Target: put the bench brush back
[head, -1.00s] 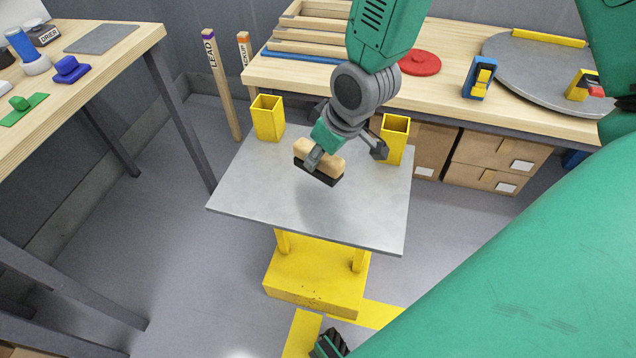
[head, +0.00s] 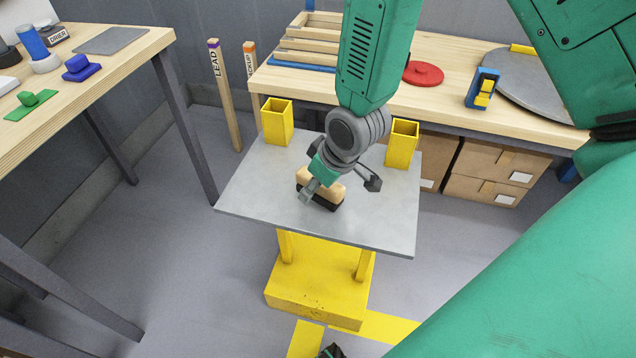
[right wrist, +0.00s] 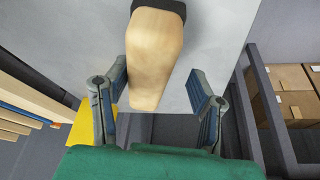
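The bench brush (head: 333,191), a pale wooden block with dark bristles, is over the grey steel plate (head: 255,190) on the yellow stand. I cannot tell whether the bristles touch the plate. My left gripper is not in view.
Two yellow square holders (head: 277,122) (head: 402,145) stand along the plate's back edge. Behind is a wooden bench (head: 440,100) with a red disc (head: 423,73) and a blue-yellow tool (head: 482,88). Cardboard boxes (head: 490,178) stand underneath. Another table (head: 120,60) is at the left. The plate's front is clear.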

